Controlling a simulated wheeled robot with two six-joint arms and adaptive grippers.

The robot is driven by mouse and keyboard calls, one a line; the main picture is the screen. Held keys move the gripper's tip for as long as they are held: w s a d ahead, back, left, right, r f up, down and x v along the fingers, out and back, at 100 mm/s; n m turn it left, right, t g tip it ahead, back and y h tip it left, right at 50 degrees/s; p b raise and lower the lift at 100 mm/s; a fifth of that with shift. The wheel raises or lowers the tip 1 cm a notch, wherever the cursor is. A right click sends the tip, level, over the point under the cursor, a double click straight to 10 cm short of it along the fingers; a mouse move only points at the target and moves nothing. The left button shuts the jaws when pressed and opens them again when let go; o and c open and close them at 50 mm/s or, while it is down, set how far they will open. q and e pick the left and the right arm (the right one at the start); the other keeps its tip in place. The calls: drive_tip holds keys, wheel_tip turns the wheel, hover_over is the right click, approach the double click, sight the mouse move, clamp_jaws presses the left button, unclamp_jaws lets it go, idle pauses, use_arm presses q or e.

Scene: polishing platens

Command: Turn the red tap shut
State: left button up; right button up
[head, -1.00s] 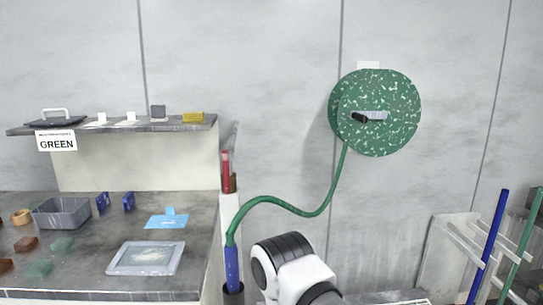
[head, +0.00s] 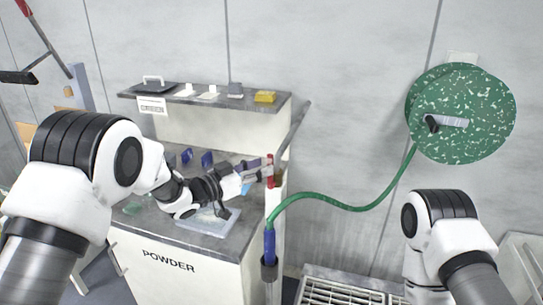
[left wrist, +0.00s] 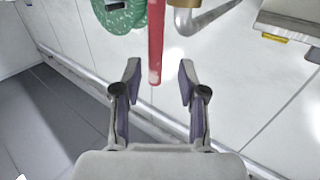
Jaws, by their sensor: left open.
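The red tap handle (head: 270,170) is a narrow upright red bar at the top of the post by the bench's right end. In the left wrist view the red handle (left wrist: 156,38) hangs down from the top edge, its lower end between my fingertips. My left gripper (head: 262,171) reaches the handle from the left. In the left wrist view my left gripper (left wrist: 160,74) is open, with one finger on each side of the handle and gaps showing. Whether anything touches is unclear. My right arm shows at the lower right, but its gripper is out of view.
A green hose (head: 345,207) runs from a blue connector (head: 269,245) below the tap to a speckled green reel (head: 470,95) on the wall. A grey pipe (head: 296,128) slants up behind the tap. The bench (head: 190,262) labelled POWDER stands under my left arm. A floor grate (head: 340,291) lies right of the post.

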sight(269, 184)
use_arm(q)
drive_tip(key=d, duration=0.1)
drive_tip(key=w+d, duration=0.1)
drive_tip(key=d, duration=0.1)
drive_tip(key=shift+w+d+r+p, duration=0.15)
drive_tip(key=shift+w+d+p, duration=0.1)
drive_tip(key=shift+p, duration=0.05)
drive_tip(key=shift+a, duration=0.45)
drive_tip(key=shift+w, duration=0.1)
drive_tip(key=c, duration=0.3)
drive_tip(key=shift+d, duration=0.1)
clamp_jaws()
drive_tip(key=shift+d, duration=0.1)
use_arm(e)
drive_tip(key=shift+d+r, duration=0.2)
drive_tip(key=shift+r, duration=0.4)
